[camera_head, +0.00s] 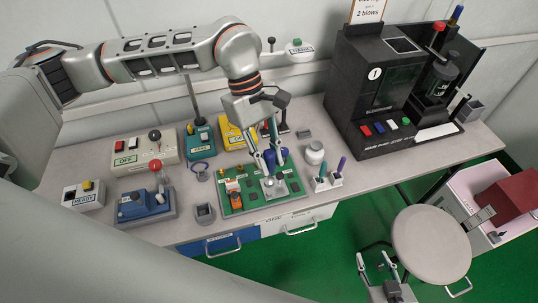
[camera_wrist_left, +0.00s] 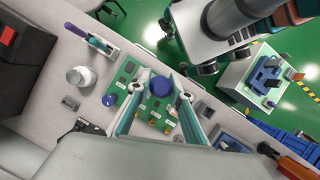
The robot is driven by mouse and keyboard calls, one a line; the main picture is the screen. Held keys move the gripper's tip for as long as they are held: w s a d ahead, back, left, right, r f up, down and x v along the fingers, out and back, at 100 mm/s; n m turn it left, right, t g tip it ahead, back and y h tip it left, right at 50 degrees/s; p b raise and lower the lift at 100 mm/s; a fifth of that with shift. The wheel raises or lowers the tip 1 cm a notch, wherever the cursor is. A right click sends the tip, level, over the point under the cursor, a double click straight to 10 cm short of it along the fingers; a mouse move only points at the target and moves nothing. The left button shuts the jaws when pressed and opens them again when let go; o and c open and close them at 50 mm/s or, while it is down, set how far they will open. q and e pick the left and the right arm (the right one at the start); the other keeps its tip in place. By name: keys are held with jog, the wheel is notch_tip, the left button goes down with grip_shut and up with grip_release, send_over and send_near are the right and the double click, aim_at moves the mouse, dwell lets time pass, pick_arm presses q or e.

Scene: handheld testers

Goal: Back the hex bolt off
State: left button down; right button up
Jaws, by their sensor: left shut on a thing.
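My left gripper (camera_head: 268,176) reaches down over the green board (camera_head: 231,206) and is shut at a silver metal piece (camera_head: 273,188) at the board's near middle, where the hex bolt appears to be. The fingers cover most of the bolt, and its six-sided shape cannot be made out. In the left wrist view a round blue part (camera_wrist_left: 161,86) shows between the fingers of the left gripper (camera_wrist_left: 161,78). The green board also shows there (camera_wrist_left: 117,92). My right gripper (camera_head: 376,268) is low at the right near the stool, open and empty, away from the board.
An orange part (camera_head: 233,188) sits on the board. A rack with pens (camera_head: 327,180) and a white jar (camera_head: 315,153) stand right of it. A lever box (camera_head: 146,205) and small empty bin (camera_head: 205,213) stand left. A black machine (camera_head: 375,85) stands behind at right.

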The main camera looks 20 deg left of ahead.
aim_at(269, 180)
dwell(0.4)
pick_arm(q)
jog(key=shift+f+b, duration=0.1)
jog(key=shift+b, duration=0.25)
jog(key=shift+f+b, duration=1.5)
jog(key=shift+f, duration=0.6)
jog(key=shift+f+b, duration=0.7)
jog(key=shift+f, duration=0.3)
jog(key=n+t, duration=0.1)
jog(key=n, duration=0.2)
jog(key=shift+n+h, duration=0.3)
jog(key=shift+n+t, duration=0.6)
jog(key=shift+n, duration=0.6)
